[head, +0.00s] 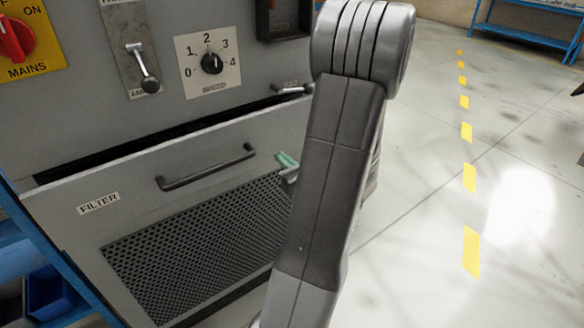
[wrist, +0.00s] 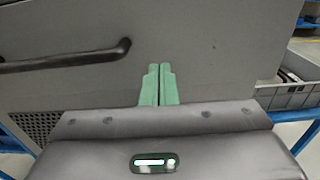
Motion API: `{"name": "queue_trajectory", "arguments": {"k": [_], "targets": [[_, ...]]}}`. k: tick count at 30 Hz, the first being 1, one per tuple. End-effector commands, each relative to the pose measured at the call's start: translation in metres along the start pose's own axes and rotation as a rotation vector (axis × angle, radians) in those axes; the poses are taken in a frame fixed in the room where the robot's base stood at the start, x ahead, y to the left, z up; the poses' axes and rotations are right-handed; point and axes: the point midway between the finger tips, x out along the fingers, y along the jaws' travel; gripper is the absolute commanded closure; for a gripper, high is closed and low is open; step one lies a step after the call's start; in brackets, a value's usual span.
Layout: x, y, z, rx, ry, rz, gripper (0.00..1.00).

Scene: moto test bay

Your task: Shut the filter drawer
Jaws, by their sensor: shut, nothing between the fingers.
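The filter drawer (head: 110,235) is a grey panel with a FILTER label, a dark bar handle (head: 207,167) and a perforated mesh. It stands out from the cabinet, with a dark gap along its top edge. My gripper (head: 286,160) is shut and empty, its green fingertips at the drawer front to the right of the handle. My arm hides the drawer's right end in the head view. In the wrist view the shut gripper (wrist: 160,72) points at the plain drawer face (wrist: 220,50), with the handle (wrist: 65,60) to its left. I cannot tell whether the fingertips touch the face.
Above the drawer, the cabinet carries a red MAINS switch (head: 14,38), a lever (head: 143,70) and a numbered dial (head: 211,63). Blue framing stands at the lower left. A grey crate (wrist: 292,97) shows at the right in the wrist view.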

Motion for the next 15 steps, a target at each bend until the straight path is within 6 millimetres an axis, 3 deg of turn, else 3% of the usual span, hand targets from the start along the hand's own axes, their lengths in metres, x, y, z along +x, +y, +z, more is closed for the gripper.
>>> {"name": "queue_trajectory", "arguments": {"k": [9,15], "targets": [[0.053,0.001,0.000,0.000,-0.001,0.003,1.00],[0.070,0.001,0.000,0.000,-0.001,0.001,1.00]]}}
